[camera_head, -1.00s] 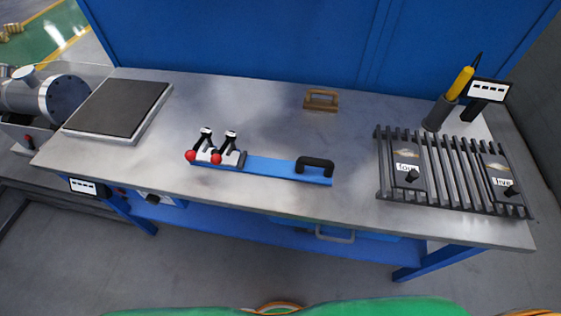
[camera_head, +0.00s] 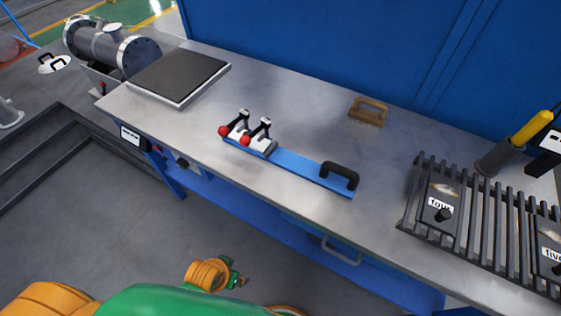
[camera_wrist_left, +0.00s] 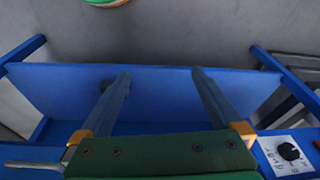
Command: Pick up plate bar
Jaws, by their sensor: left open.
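The likely plate bar is a blue bar (camera_head: 290,163) lying on the grey workbench, with a black handle (camera_head: 339,176) at its right end. Two toggle clamps (camera_head: 248,134) with red knobs sit at its left end. My left gripper (camera_head: 240,281) is low in the head view, in front of the bench and apart from the bar. In the left wrist view its two fingers (camera_wrist_left: 160,75) are spread with nothing between them. The bar does not show in that view. My right gripper is not in view.
A flanged cylinder (camera_head: 105,45) stands left. The wrist view shows the bench's blue frame (camera_wrist_left: 150,92) and a black knob (camera_wrist_left: 289,151).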

